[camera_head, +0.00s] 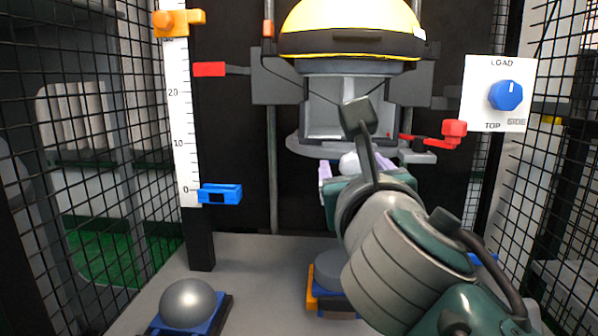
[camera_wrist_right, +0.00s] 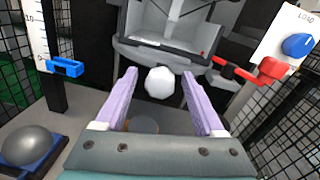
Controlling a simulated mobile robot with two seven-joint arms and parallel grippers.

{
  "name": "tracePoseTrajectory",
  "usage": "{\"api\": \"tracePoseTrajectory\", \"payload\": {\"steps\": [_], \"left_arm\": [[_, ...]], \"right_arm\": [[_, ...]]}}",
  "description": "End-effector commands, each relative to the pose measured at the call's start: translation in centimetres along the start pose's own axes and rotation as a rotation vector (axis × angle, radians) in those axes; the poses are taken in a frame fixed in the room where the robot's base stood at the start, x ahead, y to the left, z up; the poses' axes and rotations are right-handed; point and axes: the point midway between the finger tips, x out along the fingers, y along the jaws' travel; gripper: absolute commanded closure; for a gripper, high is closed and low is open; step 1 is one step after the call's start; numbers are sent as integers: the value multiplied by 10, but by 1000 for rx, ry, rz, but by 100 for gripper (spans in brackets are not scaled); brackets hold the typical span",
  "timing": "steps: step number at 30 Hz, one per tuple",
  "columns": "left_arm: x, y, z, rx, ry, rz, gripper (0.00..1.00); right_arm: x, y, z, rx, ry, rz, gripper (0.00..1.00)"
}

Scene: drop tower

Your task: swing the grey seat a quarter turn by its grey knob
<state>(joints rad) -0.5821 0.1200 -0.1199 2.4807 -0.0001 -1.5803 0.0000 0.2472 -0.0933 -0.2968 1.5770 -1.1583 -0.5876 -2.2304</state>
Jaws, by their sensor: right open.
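The grey seat (camera_head: 299,146) is a rounded plate at the front of the open grey housing below the yellow dome. It also shows in the wrist view (camera_wrist_right: 125,50). Its pale grey knob (camera_wrist_right: 160,82) is a faceted ball below the seat's front edge; in the head view the knob (camera_head: 349,162) is partly hidden by my arm. My right gripper (camera_wrist_right: 159,75) is open, with one purple finger on each side of the knob and a visible gap to both. The right gripper (camera_head: 354,170) also shows in the head view. My left gripper is not in view.
A red lever (camera_head: 447,132) stands right of the housing, close to my right wrist. A panel with a blue dial (camera_head: 505,95) is further right. A grey ball (camera_head: 188,304) rests on a blue tray at lower left. Mesh walls (camera_head: 90,120) close both sides.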

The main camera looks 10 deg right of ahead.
Motion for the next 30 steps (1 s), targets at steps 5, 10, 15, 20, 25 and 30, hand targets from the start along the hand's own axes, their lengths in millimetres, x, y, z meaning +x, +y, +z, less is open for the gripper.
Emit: {"api": "tracePoseTrajectory", "payload": {"steps": [5, 10, 15, 20, 25, 30], "left_arm": [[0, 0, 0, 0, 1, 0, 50], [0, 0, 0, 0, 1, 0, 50], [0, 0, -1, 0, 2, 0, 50], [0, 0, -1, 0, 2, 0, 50], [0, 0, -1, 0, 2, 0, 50], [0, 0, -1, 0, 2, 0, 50]], "right_arm": [[1, 0, 0, 1, 0, 0, 29], [0, 0, 0, 1, 0, 0, 42], [0, 0, 0, 1, 0, 0, 61], [0, 0, 0, 1, 0, 0, 79], [0, 0, 0, 1, 0, 0, 98], [0, 0, 0, 1, 0, 0, 100]]}}
